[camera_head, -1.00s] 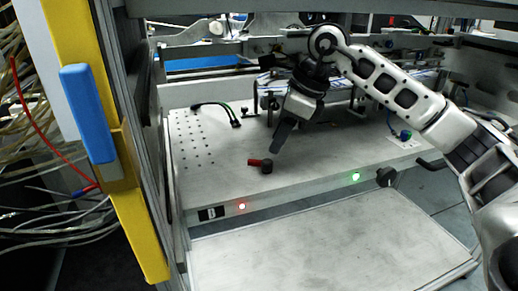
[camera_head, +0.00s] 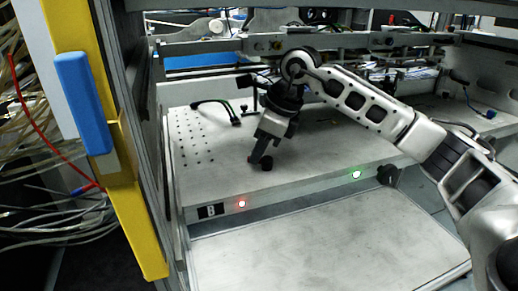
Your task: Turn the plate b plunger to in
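The plunger (camera_head: 267,164) is a small black knob on the pale metal plate (camera_head: 225,181), near its front edge. Its red lever, pointing left, is now almost wholly hidden behind my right gripper's fingers; only a trace of red shows. My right gripper (camera_head: 257,157) points down from above, with its fingertips at the lever, just left of the black knob. Whether it touches or grips the lever I cannot tell, nor can I see a gap between the fingers. My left gripper is not in view.
The plate's front edge carries a black-and-white label (camera_head: 211,211), a red light (camera_head: 242,204), a green light (camera_head: 356,174) and a black knob (camera_head: 387,175). A black cable (camera_head: 216,108) lies behind. A yellow post with a blue handle (camera_head: 83,103) stands at left. A lower tray (camera_head: 330,235) is bare.

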